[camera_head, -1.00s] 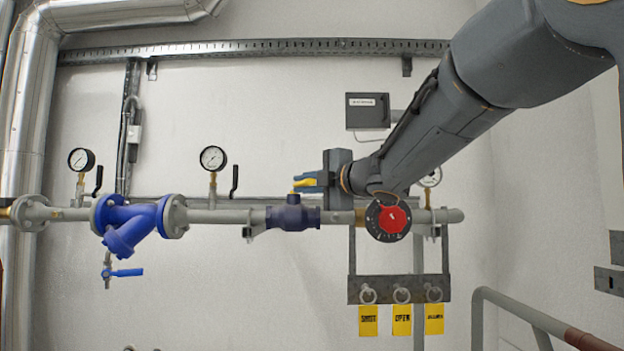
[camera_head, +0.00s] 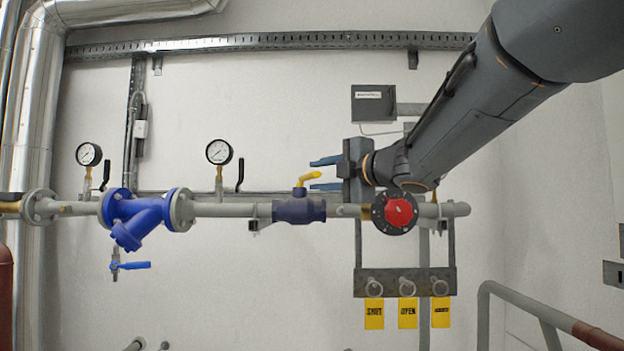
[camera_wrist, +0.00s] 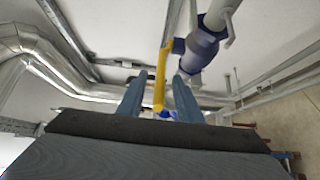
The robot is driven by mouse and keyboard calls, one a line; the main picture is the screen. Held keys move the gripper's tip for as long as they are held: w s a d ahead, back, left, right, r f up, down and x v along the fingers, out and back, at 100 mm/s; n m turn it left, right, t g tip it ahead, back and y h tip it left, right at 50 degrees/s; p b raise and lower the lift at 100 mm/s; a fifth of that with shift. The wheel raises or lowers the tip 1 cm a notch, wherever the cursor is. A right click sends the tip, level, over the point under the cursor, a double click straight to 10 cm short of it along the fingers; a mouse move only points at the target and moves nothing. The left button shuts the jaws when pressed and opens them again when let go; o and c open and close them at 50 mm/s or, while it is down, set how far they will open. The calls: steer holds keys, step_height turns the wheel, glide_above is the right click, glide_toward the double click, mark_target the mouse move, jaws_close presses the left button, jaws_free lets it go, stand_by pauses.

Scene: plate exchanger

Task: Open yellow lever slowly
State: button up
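The yellow lever (camera_head: 309,177) sits on top of the dark blue valve body (camera_head: 299,210) in the grey pipe. It points to the right with a slight upward tilt. My gripper (camera_head: 312,174) comes from the right with its two blue fingers apart, one above the lever and one near or below its level. In the wrist view the yellow lever (camera_wrist: 160,78) runs between the spread fingers of my gripper (camera_wrist: 159,82), with visible gaps at both sides. The valve body (camera_wrist: 200,50) is at the upper right there.
A red knob (camera_head: 396,211) is on the pipe under my wrist. Yellow tags (camera_head: 407,314) hang from a bracket below. A blue strainer (camera_head: 139,214) and pressure gauges (camera_head: 219,152) are to the left. A grey box (camera_head: 373,103) is on the wall above.

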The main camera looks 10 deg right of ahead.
steer(key=v, duration=0.3)
steer(key=shift+s+d, duration=0.2)
steer(key=shift+s, duration=0.15)
